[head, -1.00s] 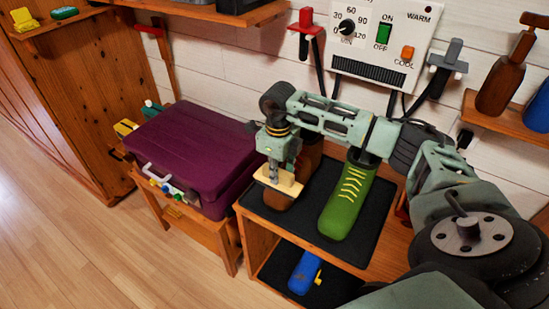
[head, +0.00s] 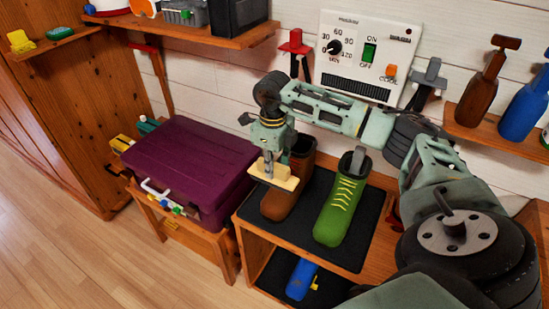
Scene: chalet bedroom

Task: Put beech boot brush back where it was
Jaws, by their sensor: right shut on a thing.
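The beech boot brush (head: 285,181), a pale wooden block, is held in my right gripper (head: 268,166), which points down. The brush hangs in front of the brown boot (head: 277,206) and hides part of it. I cannot tell whether brush and boot touch. The brown boot stands on the black mat (head: 360,240) on top of a wooden bench, beside a green boot (head: 339,212) with yellow laces. My left gripper is not in view.
A purple suitcase (head: 190,165) lies on a wooden stand to the left. A blue object (head: 301,280) lies on the bench's lower shelf. A control panel (head: 367,58) is on the wall behind my arm. Shelves (head: 190,35) with objects are above. The floor at left is clear.

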